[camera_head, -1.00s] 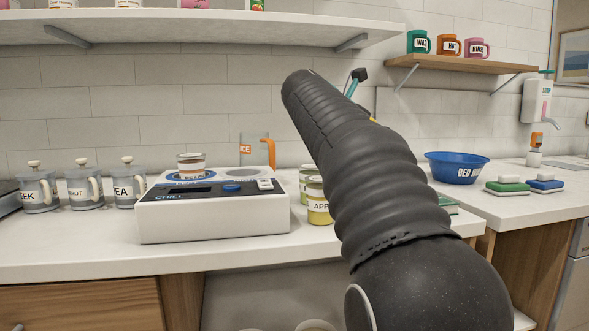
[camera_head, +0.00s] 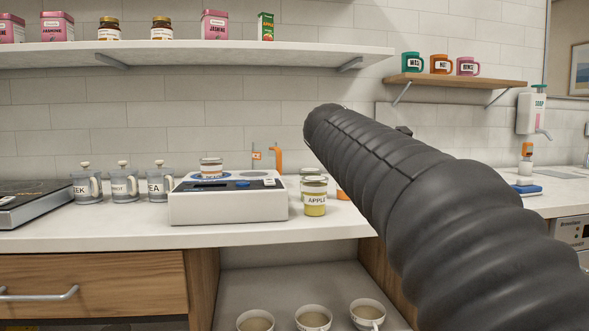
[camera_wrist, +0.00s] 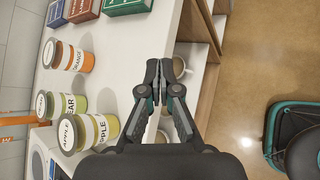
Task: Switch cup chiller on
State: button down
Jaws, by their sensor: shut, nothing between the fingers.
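The cup chiller (camera_head: 228,208) is a low white box on the counter in the head view, with a dark front panel. A blue knob (camera_head: 242,184) and a small pale switch (camera_head: 268,182) are on its panel; the switch's position is too small to tell. A small jar (camera_head: 211,168) stands on its left blue ring, and the right grey ring is bare. A corner of the chiller (camera_wrist: 38,150) shows in the wrist view at lower left. My gripper (camera_wrist: 165,68) is shut and empty near the counter's front edge, apart from the chiller. My arm hides it in the head view.
An apple jar (camera_head: 315,197) stands right of the chiller. Orange (camera_wrist: 68,56) and pear (camera_wrist: 76,103) jars are near my gripper. Lidded jugs (camera_head: 122,186) stand left. Several mugs (camera_head: 314,318) sit on the low shelf. The counter (camera_head: 120,232) before the chiller is clear.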

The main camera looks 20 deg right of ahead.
jog(key=s+a+f+m+y, duration=0.3)
jog(key=s+a+f+m, duration=0.2)
jog(key=f, duration=0.4)
jog(key=s+a+f+m+y, duration=0.3)
jog(key=s+a+f+m, duration=0.3)
jog(key=s+f, duration=0.4)
jog(key=s+a+f+m+y, duration=0.3)
jog(key=s+a+f+m, duration=0.3)
jog(key=f, duration=0.4)
jog(key=shift+s+a, duration=0.65)
jog(key=shift+a, duration=0.45)
